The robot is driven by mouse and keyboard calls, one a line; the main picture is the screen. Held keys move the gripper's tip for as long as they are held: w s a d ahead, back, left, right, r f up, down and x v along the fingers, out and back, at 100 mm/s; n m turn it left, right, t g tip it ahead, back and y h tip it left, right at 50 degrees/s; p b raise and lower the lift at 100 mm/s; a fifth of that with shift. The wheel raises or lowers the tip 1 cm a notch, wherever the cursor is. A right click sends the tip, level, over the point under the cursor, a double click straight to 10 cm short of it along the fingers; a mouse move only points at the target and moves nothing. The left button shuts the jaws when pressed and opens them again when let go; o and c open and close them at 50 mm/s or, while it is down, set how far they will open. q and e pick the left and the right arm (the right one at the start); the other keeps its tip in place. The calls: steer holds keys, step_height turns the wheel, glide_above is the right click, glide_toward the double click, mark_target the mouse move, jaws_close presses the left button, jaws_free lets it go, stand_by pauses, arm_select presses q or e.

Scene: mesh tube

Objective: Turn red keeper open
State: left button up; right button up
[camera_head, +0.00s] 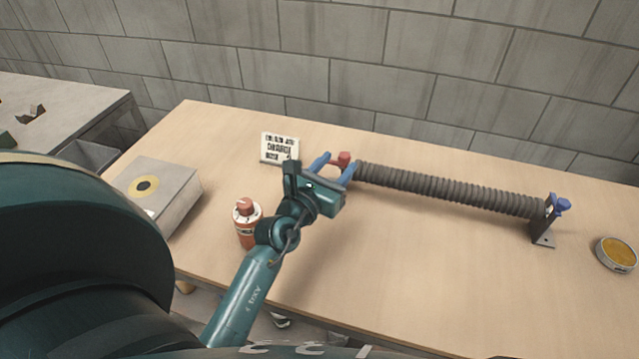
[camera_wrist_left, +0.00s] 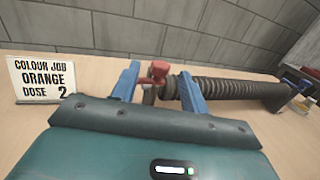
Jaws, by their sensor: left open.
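The red keeper (camera_head: 344,158) is a small red knob at the left end of a dark ribbed tube (camera_head: 450,188). In the left wrist view the red keeper (camera_wrist_left: 158,71) shows between my two blue fingers. My left gripper (camera_head: 338,164) is open, with one finger to each side of the keeper. I cannot tell whether either finger touches it. A blue keeper (camera_head: 562,204) sits at the tube's right end on a dark bracket (camera_head: 543,232). The left bracket is mostly hidden behind my gripper. My right gripper is not in view.
A white sign (camera_head: 279,149) reading "colour job orange dose 2" stands left of my gripper. An orange bottle (camera_head: 247,224) stands close to my left arm. A grey box (camera_head: 170,190) is at the left, a round yellow-topped tin (camera_head: 616,252) at the right.

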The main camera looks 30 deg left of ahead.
arm_select(q)
steer(key=s, duration=0.7)
steer(key=shift+s+b, duration=0.2)
steer(key=shift+b, duration=0.15)
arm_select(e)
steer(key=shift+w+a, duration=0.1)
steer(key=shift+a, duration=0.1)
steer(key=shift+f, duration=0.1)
